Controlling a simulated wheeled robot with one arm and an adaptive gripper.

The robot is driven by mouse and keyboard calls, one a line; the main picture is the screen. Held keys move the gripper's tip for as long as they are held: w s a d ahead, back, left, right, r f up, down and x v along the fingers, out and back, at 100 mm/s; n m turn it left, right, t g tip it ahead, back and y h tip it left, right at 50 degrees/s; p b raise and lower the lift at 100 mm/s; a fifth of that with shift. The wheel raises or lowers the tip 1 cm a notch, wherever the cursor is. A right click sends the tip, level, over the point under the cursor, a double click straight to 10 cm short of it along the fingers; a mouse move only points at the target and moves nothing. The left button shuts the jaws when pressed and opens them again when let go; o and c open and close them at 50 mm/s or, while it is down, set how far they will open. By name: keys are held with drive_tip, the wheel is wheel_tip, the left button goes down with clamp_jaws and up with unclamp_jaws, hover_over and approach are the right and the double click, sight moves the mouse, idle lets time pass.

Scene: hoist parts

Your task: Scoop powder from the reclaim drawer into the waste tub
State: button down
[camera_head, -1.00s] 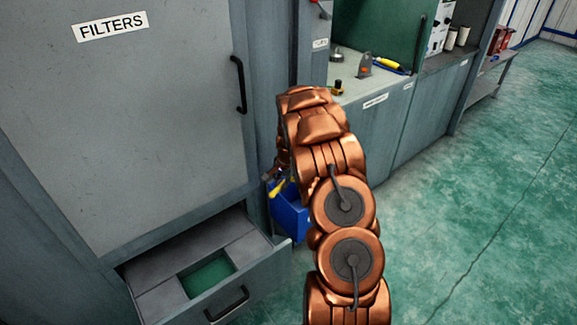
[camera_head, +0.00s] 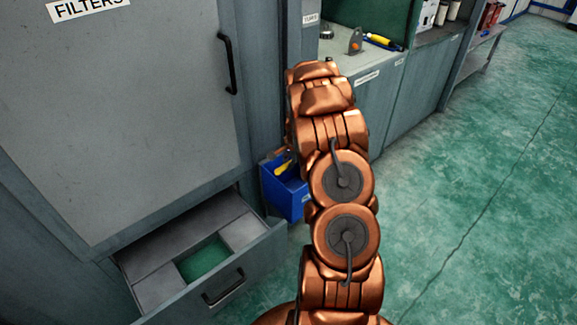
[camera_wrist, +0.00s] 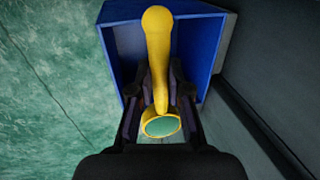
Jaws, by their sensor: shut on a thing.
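My gripper (camera_wrist: 160,98) is shut on a yellow scoop (camera_wrist: 157,50) in the wrist view. The scoop's handle points up the picture; its round bowl at the lower end shows a green surface. A blue tub (camera_wrist: 213,40) with an open top lies behind the scoop, with fingers and scoop over its opening. In the head view the blue tub (camera_head: 287,198) stands beside the cabinet, with a bit of the yellow scoop (camera_head: 284,168) at its opening. My arm hides the gripper there. The reclaim drawer (camera_head: 240,233) is pulled open, with a green patch inside a grey surround.
The grey cabinet door (camera_head: 130,120) marked FILTERS is shut above the drawer. A workbench (camera_head: 390,100) behind my arm holds a yellow-handled tool (camera_head: 380,41) and an upright grey piece (camera_head: 355,42). The green floor on the right is clear.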

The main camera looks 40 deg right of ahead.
drive_tip(key=shift+s+f+t+b, duration=0.15)
drive_tip(key=shift+t+b, duration=0.35)
drive_tip(key=shift+b, duration=1.7)
drive_tip(key=shift+w+f+t+b, duration=0.1)
drive_tip(key=shift+t+b, duration=0.4)
drive_tip(key=shift+b, duration=1.75)
drive_tip(key=shift+s+f+t+b, duration=0.15)
drive_tip(key=shift+t+b, duration=0.35)
drive_tip(key=shift+b, duration=1.7)
drive_tip(key=t+b, duration=0.1)
drive_tip(key=b, duration=0.6)
drive_tip(key=t+b, duration=0.2)
drive_tip(key=b, duration=0.6)
drive_tip(key=shift+s+a+f, duration=0.1)
drive_tip(key=shift+f, duration=0.3)
drive_tip(key=t+b, duration=0.2)
drive_tip(key=b, duration=0.4)
drive_tip(key=f+t+b, duration=0.1)
drive_tip(key=t+b, duration=0.1)
drive_tip(key=b, duration=0.4)
drive_tip(key=t+b, duration=0.2)
drive_tip(key=b, duration=0.4)
drive_tip(key=shift+s+f+b, duration=0.15)
drive_tip(key=shift+f+b, duration=0.15)
drive_tip(key=shift+f, duration=0.1)
drive_tip(key=shift+r+t, duration=0.1)
drive_tip(key=shift+t, duration=0.3)
drive_tip(key=shift+t, duration=0.4)
